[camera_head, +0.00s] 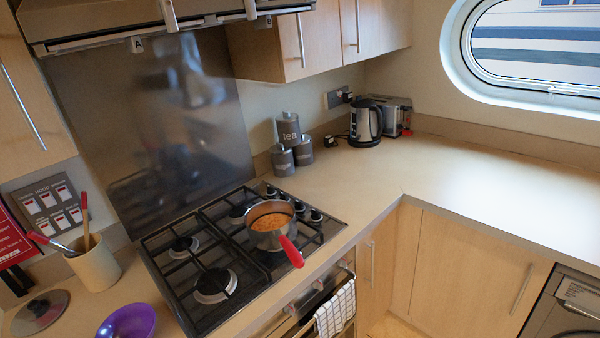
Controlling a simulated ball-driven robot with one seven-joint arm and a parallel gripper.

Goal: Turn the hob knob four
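The black gas hob (205,290) is set in the worktop at the lower middle, with several burners under dark grates. A row of small dark hob knobs (300,206) runs along its right side, beside the pan. Which of them is number four cannot be told, and their turn positions are too small to read. A steel saucepan (268,238) with orange food and a red handle stands on the right part of the hob, close to the knobs. My gripper is not in view.
A tea canister (289,130) with smaller ones, a kettle (365,122) and a toaster (396,115) stand at the back. A utensil pot (95,270) and purple bowl (132,321) are at left. A checked towel (336,310) hangs on the oven front. The right worktop (470,165) is clear.

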